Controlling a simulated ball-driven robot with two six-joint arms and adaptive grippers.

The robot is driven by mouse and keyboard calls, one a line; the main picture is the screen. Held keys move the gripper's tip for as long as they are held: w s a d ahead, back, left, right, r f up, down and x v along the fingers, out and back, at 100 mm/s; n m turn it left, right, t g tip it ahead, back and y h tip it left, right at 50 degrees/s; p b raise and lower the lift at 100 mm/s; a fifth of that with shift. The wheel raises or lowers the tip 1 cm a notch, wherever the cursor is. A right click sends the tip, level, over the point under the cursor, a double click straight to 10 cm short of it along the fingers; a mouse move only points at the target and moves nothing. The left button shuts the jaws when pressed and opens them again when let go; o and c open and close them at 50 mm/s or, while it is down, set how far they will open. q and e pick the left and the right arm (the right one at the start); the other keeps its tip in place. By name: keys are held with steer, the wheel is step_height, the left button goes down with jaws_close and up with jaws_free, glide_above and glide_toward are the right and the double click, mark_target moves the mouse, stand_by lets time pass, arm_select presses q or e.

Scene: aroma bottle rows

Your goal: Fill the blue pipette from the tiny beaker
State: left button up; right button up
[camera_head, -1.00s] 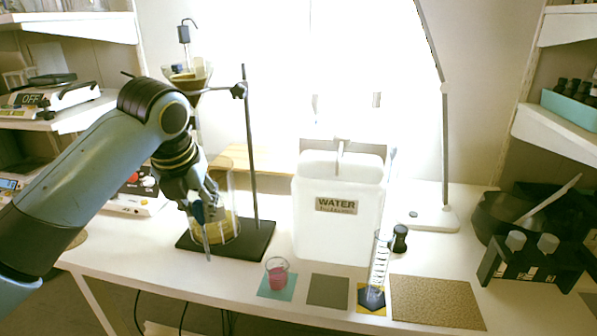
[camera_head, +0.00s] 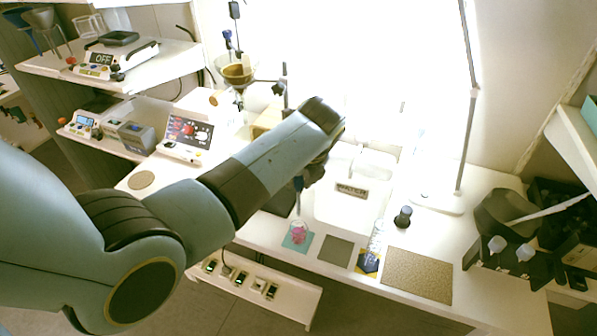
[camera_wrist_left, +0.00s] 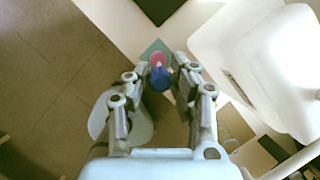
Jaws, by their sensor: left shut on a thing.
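The tiny beaker (camera_head: 299,236) holds pink-red liquid and stands on a teal mat near the table's front edge. It shows in part in the left wrist view (camera_wrist_left: 158,58), beyond the pipette. My left gripper (camera_head: 303,181) is shut on the blue pipette, mostly behind my own forearm in the head view. The pipette's blue bulb (camera_wrist_left: 160,78) sits between the fingers in the wrist view. The pipette (camera_head: 299,197) points down above the beaker. I cannot tell whether its tip is inside the beaker. My right gripper is not in view.
A white water container (camera_head: 345,212) stands close to the right of the gripper. A graduated cylinder (camera_head: 375,243), a grey mat (camera_head: 336,250) and a tan mat (camera_head: 418,276) lie further right. A funnel stand (camera_head: 285,86) is behind the arm. A dark rack (camera_head: 500,262) stands far right.

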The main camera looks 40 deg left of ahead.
arm_select(q)
steer(key=shift+r+p, duration=0.15)
steer(key=shift+p, duration=0.35)
steer(key=shift+f, duration=0.2)
steer(key=b, duration=0.2)
glide_above(299, 207)
steer(key=shift+a+f, duration=0.1)
steer(key=shift+f, duration=2)
steer(key=shift+f+b, duration=1.75)
steer(key=shift+f, duration=1.2)
steer(key=shift+c, duration=0.2)
jaws_close()
